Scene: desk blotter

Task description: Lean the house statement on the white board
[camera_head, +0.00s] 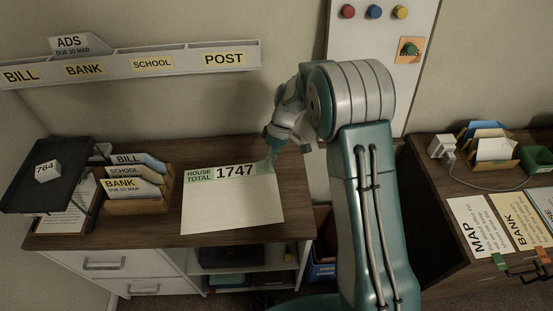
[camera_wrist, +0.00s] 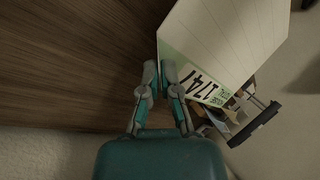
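The house statement (camera_head: 235,205) is a cream sheet with a green strip reading HOUSE TOTAL 1747. It is over the left desk, near the front edge; I cannot tell if it is lifted a little. It also shows in the wrist view (camera_wrist: 225,40). My gripper (camera_head: 269,163) is at its top right corner. In the wrist view my fingertips (camera_wrist: 160,66) are close together with the sheet's green corner between them, so they look shut on it. The white board (camera_head: 362,80) stands against the wall behind my arm, which hides its lower part.
A wooden sorter (camera_head: 140,203) and a black tray (camera_head: 50,172) stand on the left desk (camera_head: 215,135). A labelled wall rack (camera_head: 200,62) hangs above. The right desk (camera_head: 435,175) holds cards, a charger (camera_head: 441,146) and a green bin (camera_head: 536,159). The desk behind the sheet is clear.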

